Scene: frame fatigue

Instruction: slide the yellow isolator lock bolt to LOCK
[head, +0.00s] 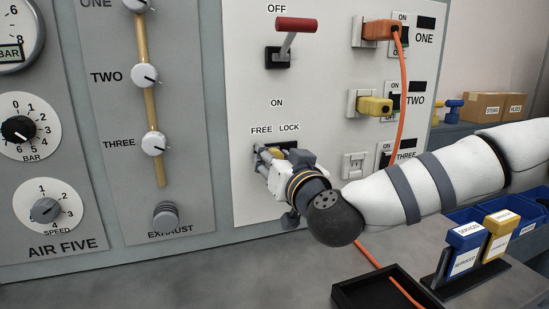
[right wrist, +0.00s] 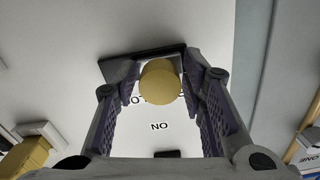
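The yellow isolator lock bolt (right wrist: 159,82) shows as a round knob in the right wrist view, in front of a dark slot plate (right wrist: 112,68). My right gripper (right wrist: 160,84) has one finger on each side of the knob, close to it; whether both touch is unclear. In the head view my right gripper (head: 266,158) is at the slot under the FREE and LOCK labels (head: 275,129) and covers most of it. Only a bit of the yellow bolt (head: 278,152) shows there, so its place along the slot is hard to read. My left gripper is not in view.
Above the slot is a red-handled lever (head: 297,24). To the right are orange (head: 380,30) and yellow (head: 374,106) plugs in sockets, with an orange cable (head: 403,90) hanging down. A black tray (head: 385,285) and a tag stand (head: 465,280) sit on the counter below my arm.

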